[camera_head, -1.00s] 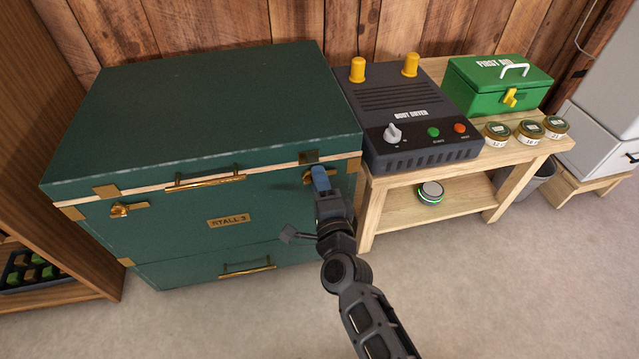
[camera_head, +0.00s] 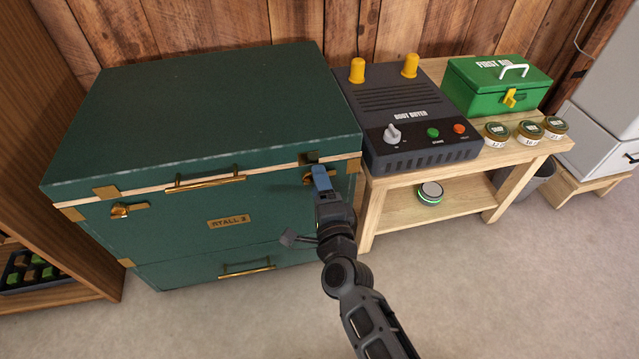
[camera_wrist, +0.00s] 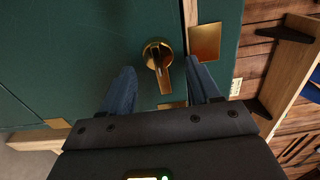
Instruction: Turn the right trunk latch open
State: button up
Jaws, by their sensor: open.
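The green trunk (camera_head: 200,110) stands at the left with its lid down. Its right latch (camera_head: 308,181) is brass and partly hidden behind my blue fingertips in the head view. In the wrist view the latch (camera_wrist: 157,55) shows a round boss with a lever running down the picture, roughly parallel to the lid seam. My gripper (camera_head: 321,178) is at the trunk's front; the wrist view shows my gripper (camera_wrist: 162,85) open, one finger on each side of the lever. Gaps show beside the lever; contact at its tip cannot be told. The left latch (camera_head: 122,211) is similar.
Brass handles (camera_head: 205,182) and a nameplate (camera_head: 229,221) are on the trunk front. Floor in front is clear.

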jog(key=p+v, duration=0.1)
jog(key=v, duration=0.6)
jog(key=shift+p, duration=0.3)
jog(key=shift+s, duration=0.15)
